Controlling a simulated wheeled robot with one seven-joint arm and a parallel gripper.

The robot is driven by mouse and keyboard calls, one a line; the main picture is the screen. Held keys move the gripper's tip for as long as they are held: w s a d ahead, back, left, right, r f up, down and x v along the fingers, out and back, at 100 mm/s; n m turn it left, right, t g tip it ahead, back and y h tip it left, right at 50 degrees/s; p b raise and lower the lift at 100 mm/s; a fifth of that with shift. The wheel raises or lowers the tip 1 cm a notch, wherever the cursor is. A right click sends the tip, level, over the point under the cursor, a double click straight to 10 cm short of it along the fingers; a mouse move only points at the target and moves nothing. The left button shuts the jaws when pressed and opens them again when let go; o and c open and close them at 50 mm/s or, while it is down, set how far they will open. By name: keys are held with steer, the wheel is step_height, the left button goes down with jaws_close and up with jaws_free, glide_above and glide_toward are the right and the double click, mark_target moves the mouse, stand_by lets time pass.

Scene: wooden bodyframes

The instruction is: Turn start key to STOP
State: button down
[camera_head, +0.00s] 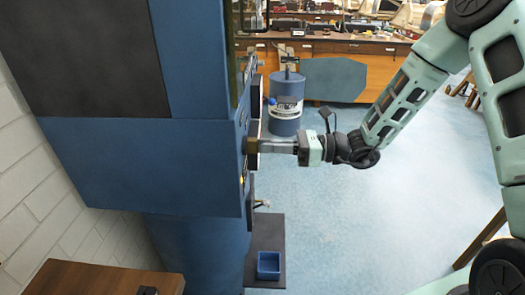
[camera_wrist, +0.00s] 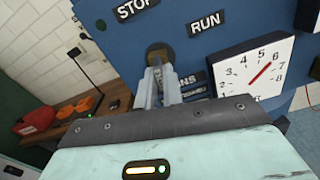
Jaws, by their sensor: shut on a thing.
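The start key (camera_wrist: 158,51) shows in the wrist view as a round brass-brown piece on a blue panel (camera_wrist: 180,35). A STOP label (camera_wrist: 136,8) is up and left of it, and a RUN label (camera_wrist: 205,22) is up and right. My gripper (camera_wrist: 161,70) is shut on the key, its fingers hiding the lower part of it. Which label the key points to cannot be told. In the head view, my gripper (camera_head: 260,146) reaches from the right to the side of the blue cabinet (camera_head: 150,165), where the key is mostly hidden.
A white dial (camera_wrist: 255,75) with a red needle stands out from the panel, right of the key. In the head view, a blue drum (camera_head: 286,90) stands behind my gripper, and a small blue bin (camera_head: 268,265) sits on a low shelf. Open floor (camera_head: 350,235) lies to the right.

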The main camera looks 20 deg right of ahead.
steer(key=shift+f+n+b, duration=0.15)
steer(key=shift+n+b, duration=0.45)
steer(key=shift+n, duration=0.2)
steer(key=c, duration=1.5)
jaws_free()
steer(key=shift+o, duration=0.2)
steer(key=b+v, duration=0.3)
steer(key=v, duration=1.4)
steer(key=s+a+f+n+g+h, duration=0.1)
steer(key=s+a+n+g+h, duration=0.1)
steer(key=s+a+n+h, duration=0.6)
steer(key=s+a+f+n+g+h, duration=0.1)
steer(key=s+a+n+g+h, duration=0.2)
steer(key=s+a+n+h, duration=0.5)
steer(key=s+a+n, duration=0.2)
steer(key=s+n, duration=0.4)
steer(key=n, duration=0.7)
steer(key=shift+s+a+n+g+h, duration=0.3)
steer(key=shift+s+a+n, duration=0.05)
steer(key=shift+a+n, duration=0.05)
